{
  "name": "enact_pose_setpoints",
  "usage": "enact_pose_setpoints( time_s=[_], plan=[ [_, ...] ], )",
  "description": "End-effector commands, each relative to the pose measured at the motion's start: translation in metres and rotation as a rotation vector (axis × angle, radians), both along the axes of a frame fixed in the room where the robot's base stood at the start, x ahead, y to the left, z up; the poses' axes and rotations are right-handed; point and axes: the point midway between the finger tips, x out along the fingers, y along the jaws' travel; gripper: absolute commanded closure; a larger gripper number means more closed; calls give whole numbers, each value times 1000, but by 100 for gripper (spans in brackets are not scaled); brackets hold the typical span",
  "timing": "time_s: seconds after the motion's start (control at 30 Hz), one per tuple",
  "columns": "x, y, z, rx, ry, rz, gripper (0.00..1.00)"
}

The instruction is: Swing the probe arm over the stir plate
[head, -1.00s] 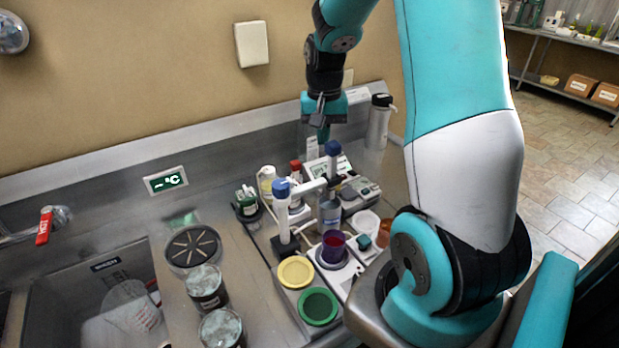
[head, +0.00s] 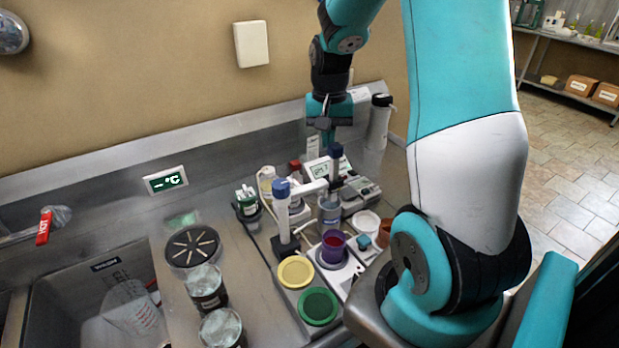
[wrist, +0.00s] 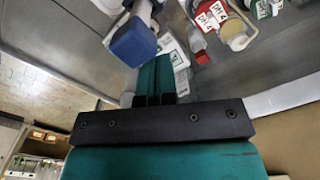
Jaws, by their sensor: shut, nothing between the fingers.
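The probe arm (head: 314,187) is a pale bar reaching right from a white post with a blue cap (head: 282,189). At its far end is a dark-blue-capped probe (head: 335,160), above a clear beaker (head: 330,208). The white stir plate (head: 341,269) is nearer the front, with a purple-red cup (head: 333,246) standing on it. My gripper (head: 327,143) is shut and empty, pointing down just behind and above the probe's cap. In the wrist view its teal fingers (wrist: 155,78) are together, close by a blue cap (wrist: 133,42); contact cannot be told.
Red- and white-capped bottles (head: 267,180) stand left of the probe end. A scale (head: 358,192) is to its right and a grey flask (head: 379,122) behind. Yellow (head: 296,271) and green (head: 318,306) lids lie in front. A sink (head: 90,305) is at left.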

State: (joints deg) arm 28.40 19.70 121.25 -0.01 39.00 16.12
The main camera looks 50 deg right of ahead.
Motion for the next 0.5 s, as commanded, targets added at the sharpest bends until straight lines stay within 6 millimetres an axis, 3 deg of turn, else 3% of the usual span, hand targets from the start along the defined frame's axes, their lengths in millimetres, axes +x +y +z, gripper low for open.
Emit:
enact_pose_setpoints(
  time_s=[0.2, 0.5],
  plan=[
    [-16, 1, 0, 1, 1, -1, 100],
    [-17, 1, 0, 0, 0, 0, 100]
  ],
)
